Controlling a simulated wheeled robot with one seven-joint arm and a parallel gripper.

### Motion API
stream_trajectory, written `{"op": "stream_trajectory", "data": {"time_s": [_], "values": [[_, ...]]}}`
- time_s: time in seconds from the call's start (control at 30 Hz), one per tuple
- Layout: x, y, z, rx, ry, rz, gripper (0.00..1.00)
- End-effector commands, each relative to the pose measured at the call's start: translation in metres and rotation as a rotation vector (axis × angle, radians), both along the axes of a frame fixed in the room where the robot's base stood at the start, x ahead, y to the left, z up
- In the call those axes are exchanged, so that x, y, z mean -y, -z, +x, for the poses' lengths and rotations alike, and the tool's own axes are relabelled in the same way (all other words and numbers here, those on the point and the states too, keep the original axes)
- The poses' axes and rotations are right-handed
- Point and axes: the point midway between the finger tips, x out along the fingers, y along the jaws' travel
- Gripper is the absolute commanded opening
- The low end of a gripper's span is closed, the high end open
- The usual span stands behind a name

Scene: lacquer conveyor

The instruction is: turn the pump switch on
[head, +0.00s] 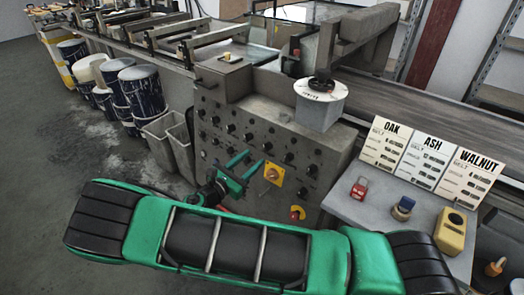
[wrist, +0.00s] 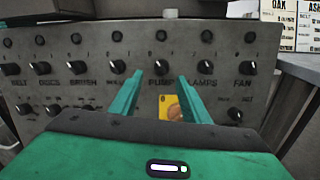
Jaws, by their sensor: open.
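The pump switch (wrist: 161,67) is a black rotary knob on the grey control panel (wrist: 140,52), above the label PUMP, in the wrist view. My gripper (wrist: 161,76) is open, with one green finger to each side of the knob in the picture. I cannot tell how far the fingertips are from the panel, and the fingers look empty. In the head view my gripper (head: 250,163) is in front of the panel, left of a yellow plate. The pointer of the pump knob is too small to read surely.
The lamps knob (wrist: 202,68) is close right of my fingers, and the fan knob (wrist: 240,67) is farther right. A yellow plate with an orange knob (wrist: 172,107) is below the pump switch. A red emergency button (head: 296,213) and a sloped desk with cards (head: 352,208) stand right.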

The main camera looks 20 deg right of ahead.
Motion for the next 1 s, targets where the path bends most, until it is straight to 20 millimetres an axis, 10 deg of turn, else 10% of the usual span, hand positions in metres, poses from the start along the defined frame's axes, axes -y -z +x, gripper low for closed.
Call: {"op": "stream_trajectory", "data": {"time_s": [0.33,0.8,1.0], "values": [[0.051,0.000,0.032,0.000,0.009,0.000,0.42],[0.062,0.000,0.040,0.000,0.008,0.002,0.42],[0.062,0.000,0.040,0.000,0.008,0.002,0.01]]}}
